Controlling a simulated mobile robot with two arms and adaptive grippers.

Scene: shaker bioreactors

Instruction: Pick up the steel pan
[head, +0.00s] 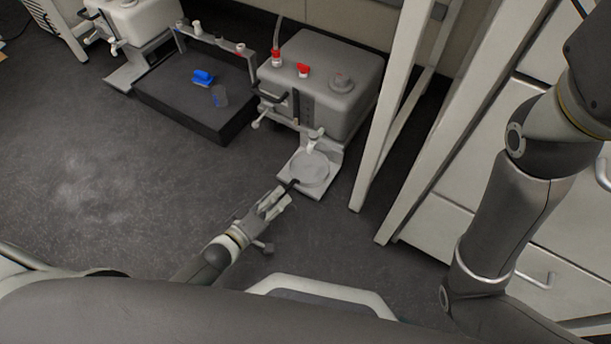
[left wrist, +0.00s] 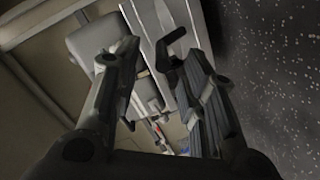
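The steel pan (head: 310,170) is a round, shallow grey dish on a pale stand under the tap of a grey container. A short dark handle-like piece (head: 291,184) shows at its near left edge. My left gripper (head: 277,199) is low over the floor, just short of the pan on that side. In the left wrist view its two fingers (left wrist: 160,55) stand apart with a gap between them. A dark bent piece (left wrist: 167,52) shows by the right fingertip; I cannot tell whether it touches. My right arm is at the right of the head view, with its gripper out of frame.
The grey container (head: 325,80) with red caps stands behind the pan. Left of it is a black tray (head: 190,100) holding a blue item (head: 203,77) and a clear cup (head: 220,96). White frame legs (head: 392,110) rise to the right. The floor at left is clear.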

